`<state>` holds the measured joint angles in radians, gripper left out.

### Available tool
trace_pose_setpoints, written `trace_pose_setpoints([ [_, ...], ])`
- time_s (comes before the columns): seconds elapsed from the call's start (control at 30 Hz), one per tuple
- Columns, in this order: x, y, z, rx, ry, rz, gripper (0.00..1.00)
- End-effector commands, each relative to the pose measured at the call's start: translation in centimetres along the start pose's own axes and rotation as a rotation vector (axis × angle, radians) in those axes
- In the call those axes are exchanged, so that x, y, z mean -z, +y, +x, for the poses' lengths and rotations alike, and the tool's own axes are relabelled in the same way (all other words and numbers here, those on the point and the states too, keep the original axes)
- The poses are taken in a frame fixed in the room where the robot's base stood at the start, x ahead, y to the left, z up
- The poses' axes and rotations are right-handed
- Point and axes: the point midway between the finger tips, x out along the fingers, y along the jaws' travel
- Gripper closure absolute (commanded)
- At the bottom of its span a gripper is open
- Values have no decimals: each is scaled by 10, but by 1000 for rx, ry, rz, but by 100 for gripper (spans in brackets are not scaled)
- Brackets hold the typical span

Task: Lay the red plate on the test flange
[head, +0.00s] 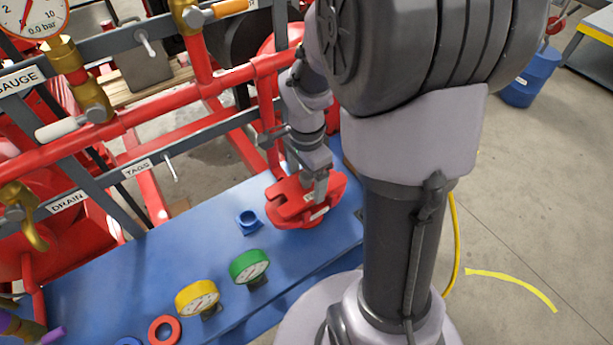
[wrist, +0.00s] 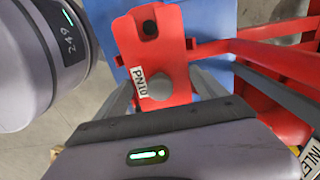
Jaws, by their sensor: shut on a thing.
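The red plate (head: 290,203) is at the right end of the blue bench in the head view, roughly level, with a slot in its left edge. My gripper (head: 319,192) is shut on it from above. In the wrist view the plate (wrist: 150,60) shows a dark hole, a grey knob and a PN10 label. Directly under the plate a rounded red part, seemingly the test flange (head: 300,225), shows at the front; the plate hides most of it. I cannot tell whether plate and flange touch.
On the blue bench (head: 120,275) stand a blue fitting (head: 249,222), a green gauge (head: 249,266), a yellow gauge (head: 198,298) and a red ring (head: 164,330). The bench between fitting and rail is clear.

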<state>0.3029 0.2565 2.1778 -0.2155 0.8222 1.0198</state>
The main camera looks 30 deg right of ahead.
Motion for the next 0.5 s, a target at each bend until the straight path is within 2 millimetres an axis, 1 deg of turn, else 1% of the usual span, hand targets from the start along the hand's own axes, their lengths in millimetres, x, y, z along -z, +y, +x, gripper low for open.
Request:
trace_pose_setpoints([
  [0.5, 0, 0, 11, 1, 0, 0, 91],
])
